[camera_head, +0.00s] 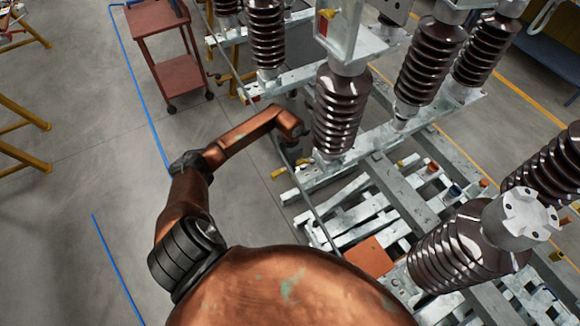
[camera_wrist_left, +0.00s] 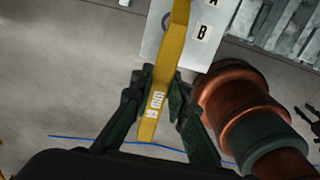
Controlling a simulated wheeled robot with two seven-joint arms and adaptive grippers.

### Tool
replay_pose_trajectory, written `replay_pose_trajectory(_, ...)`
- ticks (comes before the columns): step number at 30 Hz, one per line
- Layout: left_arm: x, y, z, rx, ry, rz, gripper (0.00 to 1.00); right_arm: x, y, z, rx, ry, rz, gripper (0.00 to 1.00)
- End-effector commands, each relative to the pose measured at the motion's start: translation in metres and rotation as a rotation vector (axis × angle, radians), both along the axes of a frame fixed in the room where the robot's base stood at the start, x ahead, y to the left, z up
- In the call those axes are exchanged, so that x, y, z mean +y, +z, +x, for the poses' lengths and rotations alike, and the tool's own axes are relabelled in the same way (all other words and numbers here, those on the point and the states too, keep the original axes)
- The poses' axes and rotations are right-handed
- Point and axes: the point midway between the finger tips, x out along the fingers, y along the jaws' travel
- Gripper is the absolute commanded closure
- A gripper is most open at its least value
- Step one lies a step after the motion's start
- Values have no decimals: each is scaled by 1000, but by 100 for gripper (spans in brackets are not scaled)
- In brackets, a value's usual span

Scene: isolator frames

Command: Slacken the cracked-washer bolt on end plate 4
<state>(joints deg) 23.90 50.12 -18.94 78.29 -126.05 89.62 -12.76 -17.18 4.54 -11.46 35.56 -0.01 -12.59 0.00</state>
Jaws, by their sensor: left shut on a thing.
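The spanner reaches up over a pale grey end plate (camera_wrist_left: 152,45), which carries a label with the letter B. A round ring-shaped mark or washer (camera_wrist_left: 166,21) shows partly beside the spanner. Whether the spanner touches a bolt, I cannot tell. The plate's number is not readable. In the head view my left arm reaches to the frame's near side, and its gripper (camera_head: 289,152) is small and partly hidden beside a brown insulator (camera_head: 340,110).
More brown insulators (camera_head: 430,60) stand on pale steel rails (camera_head: 310,183) to the right. An orange-red plate (camera_head: 369,256) lies among the slats. A red trolley (camera_head: 187,75) stands at the back left. The grey floor (camera_head: 75,160) on the left is mostly clear.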

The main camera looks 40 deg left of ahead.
Motion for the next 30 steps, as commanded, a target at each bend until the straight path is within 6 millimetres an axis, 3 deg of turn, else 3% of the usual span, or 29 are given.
replay_pose_trajectory(30,0,-17,1,-2,1,-1,100,0,-13,-3,4,0,-1,60)
